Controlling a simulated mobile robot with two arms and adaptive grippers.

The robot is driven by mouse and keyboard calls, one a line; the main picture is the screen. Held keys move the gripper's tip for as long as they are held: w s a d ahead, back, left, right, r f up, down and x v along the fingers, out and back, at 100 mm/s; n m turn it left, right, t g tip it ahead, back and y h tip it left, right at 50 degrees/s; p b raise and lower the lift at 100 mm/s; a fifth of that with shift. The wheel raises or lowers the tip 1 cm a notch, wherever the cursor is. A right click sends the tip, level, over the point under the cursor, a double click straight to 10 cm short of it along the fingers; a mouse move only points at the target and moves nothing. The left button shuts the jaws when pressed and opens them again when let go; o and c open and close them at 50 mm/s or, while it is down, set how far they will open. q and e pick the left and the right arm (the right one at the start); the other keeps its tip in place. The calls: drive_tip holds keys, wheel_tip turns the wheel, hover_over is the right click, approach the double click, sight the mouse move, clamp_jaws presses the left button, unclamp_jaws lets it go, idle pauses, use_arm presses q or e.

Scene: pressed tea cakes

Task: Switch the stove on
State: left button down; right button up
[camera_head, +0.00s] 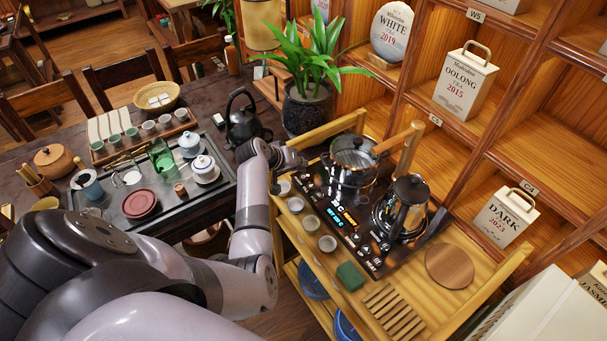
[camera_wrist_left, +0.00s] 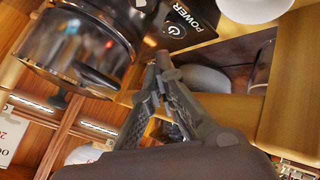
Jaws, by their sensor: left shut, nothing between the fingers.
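The stove (camera_head: 368,262) is a black double cooktop panel on a wooden cart. Its control strip shows white icons and lit orange and cyan digits. A glass pot with a lid (camera_head: 352,172) stands on its far part, and a dark kettle (camera_head: 404,210) on its near part. My left gripper (camera_head: 298,161) is at the stove's far left corner, beside the pot. In the left wrist view the closed fingertips (camera_wrist_left: 163,62) are empty, apart from a panel marked POWER (camera_wrist_left: 188,18). The pot (camera_wrist_left: 72,55) fills the upper left there. My right gripper is not in view.
A potted plant (camera_head: 306,108) and a black teapot (camera_head: 242,122) stand beyond my left gripper. Shelves with tea boxes rise at right.

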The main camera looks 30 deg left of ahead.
sight(301, 176)
use_arm(q)
drive_tip(key=shift+r+p, duration=1.6)
drive_tip(key=shift+r, duration=0.4)
drive_tip(key=shift+s+f, duration=0.1)
